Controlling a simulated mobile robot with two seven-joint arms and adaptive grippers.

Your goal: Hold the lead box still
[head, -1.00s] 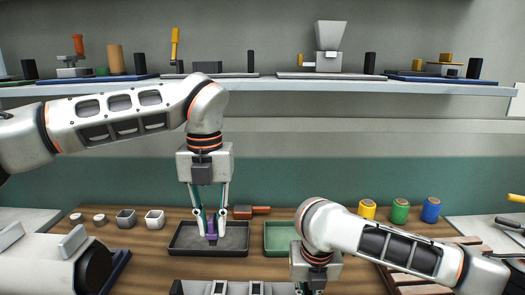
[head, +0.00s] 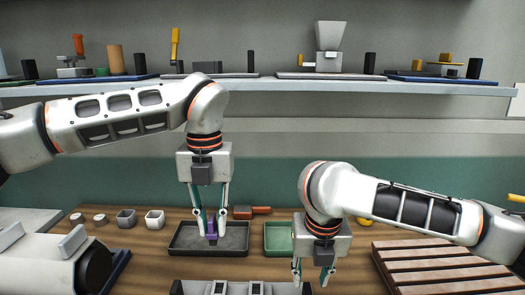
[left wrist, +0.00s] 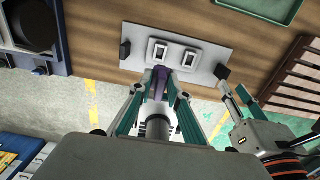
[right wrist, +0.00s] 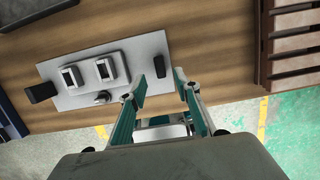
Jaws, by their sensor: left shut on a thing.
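My left gripper (head: 210,232) is shut on a small purple piece (head: 212,228), also seen between its fingertips in the left wrist view (left wrist: 159,82). A grey plate (right wrist: 75,97) near the table's front edge carries two pale hollow boxes (right wrist: 106,68) (right wrist: 72,77) and a dark block at each end. I cannot tell whether one of these is the lead box. My right gripper (head: 312,278) is open and appears empty. In the right wrist view its fingers (right wrist: 171,84) are spread near the plate's right end block (right wrist: 160,66).
A black tray (head: 245,251) and a green tray (head: 277,246) lie behind. A slatted wooden rack (head: 440,265) stands at right, a grey machine (head: 35,268) at left. Small grey cups (head: 155,219) sit at the back left. A shelf (head: 270,86) with several devices spans the wall.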

